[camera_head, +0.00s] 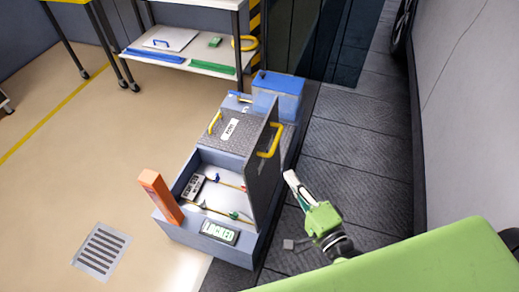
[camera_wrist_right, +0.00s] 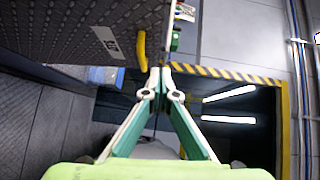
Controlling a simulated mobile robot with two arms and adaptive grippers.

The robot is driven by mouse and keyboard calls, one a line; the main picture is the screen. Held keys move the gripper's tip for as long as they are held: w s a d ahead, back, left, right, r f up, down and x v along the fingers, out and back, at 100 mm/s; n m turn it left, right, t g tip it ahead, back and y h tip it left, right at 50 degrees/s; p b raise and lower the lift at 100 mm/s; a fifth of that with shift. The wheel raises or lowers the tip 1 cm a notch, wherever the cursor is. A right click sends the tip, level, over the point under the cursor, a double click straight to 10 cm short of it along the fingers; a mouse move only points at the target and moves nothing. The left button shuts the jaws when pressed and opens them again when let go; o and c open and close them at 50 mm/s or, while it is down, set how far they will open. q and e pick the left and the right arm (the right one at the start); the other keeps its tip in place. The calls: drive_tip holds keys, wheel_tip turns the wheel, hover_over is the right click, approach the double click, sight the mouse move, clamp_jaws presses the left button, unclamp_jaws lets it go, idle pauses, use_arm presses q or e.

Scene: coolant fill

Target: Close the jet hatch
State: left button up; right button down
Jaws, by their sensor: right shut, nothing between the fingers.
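The jet hatch (camera_head: 262,175) is a dark textured lid with a yellow handle (camera_head: 269,141). It stands open, roughly upright, along the right side of a grey box (camera_head: 245,252). The open compartment shows a keypad-like part, rods and cables. My right gripper (camera_head: 291,176) is shut and empty, to the right of the hatch, on its outer side. In the right wrist view the hatch (camera_wrist_right: 75,28) fills the upper left. Its yellow handle (camera_wrist_right: 141,50) appears just above and left of my fingertips (camera_wrist_right: 160,72); contact cannot be told. My left gripper is not in view.
A second lid (camera_head: 232,128) with a yellow handle lies closed behind. A green "LOCKED" display (camera_head: 219,232) is on the box front, with an orange post (camera_head: 160,195) at its left corner. A blue case (camera_head: 278,92) stands behind. Dark floor right of the box is clear.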

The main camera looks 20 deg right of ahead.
drive_tip(key=p, duration=0.1)
approach(257, 143)
drive_tip(key=w+d, duration=0.2)
drive_tip(key=w, duration=0.1)
drive_tip(key=w+a, duration=0.2)
drive_tip(key=shift+w+a+f, duration=0.1)
drive_tip(key=shift+a, duration=0.3)
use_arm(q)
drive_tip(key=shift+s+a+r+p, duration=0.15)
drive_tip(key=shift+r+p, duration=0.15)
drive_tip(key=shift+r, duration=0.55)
use_arm(e)
drive_tip(key=shift+w+a, duration=0.15)
drive_tip(key=shift+a, duration=0.1)
